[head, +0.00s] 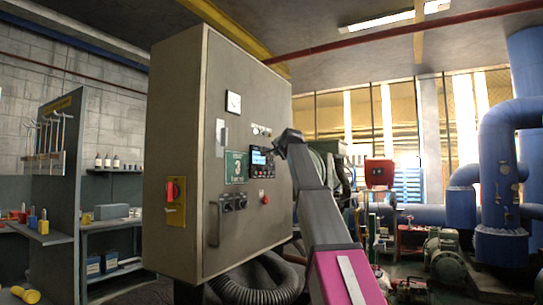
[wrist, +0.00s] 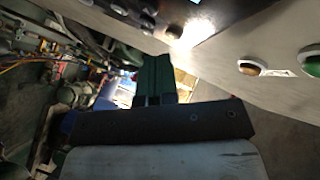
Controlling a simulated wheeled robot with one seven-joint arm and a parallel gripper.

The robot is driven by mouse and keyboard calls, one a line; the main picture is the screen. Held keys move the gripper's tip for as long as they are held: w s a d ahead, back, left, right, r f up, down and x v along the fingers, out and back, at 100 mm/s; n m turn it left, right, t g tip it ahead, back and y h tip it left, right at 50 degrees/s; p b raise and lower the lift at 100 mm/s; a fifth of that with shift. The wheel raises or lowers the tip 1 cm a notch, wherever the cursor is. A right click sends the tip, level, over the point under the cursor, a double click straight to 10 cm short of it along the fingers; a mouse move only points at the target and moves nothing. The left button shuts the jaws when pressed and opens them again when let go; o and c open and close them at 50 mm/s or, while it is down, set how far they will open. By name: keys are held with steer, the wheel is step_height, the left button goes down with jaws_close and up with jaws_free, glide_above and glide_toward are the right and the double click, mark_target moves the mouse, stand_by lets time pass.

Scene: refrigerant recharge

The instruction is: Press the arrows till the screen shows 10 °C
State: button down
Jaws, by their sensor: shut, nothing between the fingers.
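A small lit blue screen (head: 258,157) is set in a dark control unit on the front of a large grey-beige cabinet (head: 180,130). Its digits are too small to read. Small keys (head: 262,171) sit below the screen; I cannot make out which are the arrows. My gripper (head: 281,143) is dark and close to the panel, just above and right of the screen. In the wrist view, its two dark green fingers (wrist: 155,75) are shut together and empty. The panel (wrist: 225,35) runs across the upper right there, with small round buttons (wrist: 147,11). I cannot tell whether the fingertips touch it.
The cabinet also bears a dial (head: 233,102), a green sign with a 3 (head: 236,167), a red button (head: 264,197), dark switches (head: 234,202) and a long handle (head: 214,224). A red-and-yellow switch (head: 175,201) is on its side. A black corrugated hose (head: 262,287) lies below.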

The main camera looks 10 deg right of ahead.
steer(key=shift+s+d, duration=0.1)
steer(key=shift+d, duration=0.05)
steer(key=shift+s+d, duration=0.75)
steer(key=shift+d, duration=0.25)
steer(key=shift+s+d, duration=0.7)
steer(key=shift+d, duration=0.3)
steer(key=shift+s, duration=0.15)
